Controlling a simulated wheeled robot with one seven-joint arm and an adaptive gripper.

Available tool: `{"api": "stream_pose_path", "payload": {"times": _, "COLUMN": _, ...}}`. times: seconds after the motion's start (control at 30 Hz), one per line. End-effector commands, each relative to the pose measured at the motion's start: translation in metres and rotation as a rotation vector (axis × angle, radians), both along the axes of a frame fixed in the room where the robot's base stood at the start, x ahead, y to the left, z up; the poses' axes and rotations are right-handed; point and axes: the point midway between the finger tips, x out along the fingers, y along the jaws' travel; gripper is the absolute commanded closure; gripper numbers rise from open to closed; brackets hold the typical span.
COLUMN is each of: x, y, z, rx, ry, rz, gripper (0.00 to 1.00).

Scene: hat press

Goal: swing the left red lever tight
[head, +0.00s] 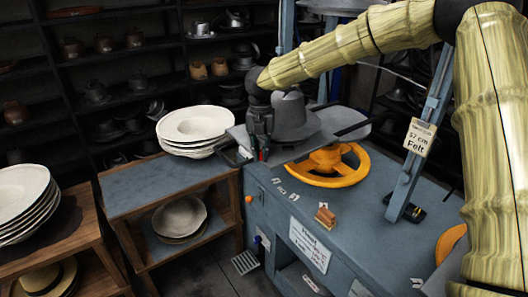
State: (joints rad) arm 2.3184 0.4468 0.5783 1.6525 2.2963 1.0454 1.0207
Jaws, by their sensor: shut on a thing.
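My gripper (260,146) points down at the left front corner of the hat press. It is shut on the left red lever, beside the grey plate (313,137). Only a small red part of the left red lever (264,155) shows between and below the fingers; the rest is hidden by the gripper. I cannot tell the lever's exact angle. A grey hat form (291,111) stands on the plate, just behind and right of the gripper.
An orange handwheel (338,177) sits under the plate on the blue press table (370,235). A small wooden brush (325,216) lies in front of it. A blue upright post (420,150) stands to the right.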

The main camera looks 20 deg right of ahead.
Motion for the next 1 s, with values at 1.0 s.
{"api": "stream_pose_path", "payload": {"times": 1.0, "x": 0.0031, "y": 0.0037, "z": -0.0003, "rx": 0.001, "ry": 0.000, "rz": -0.121, "gripper": 0.73}}
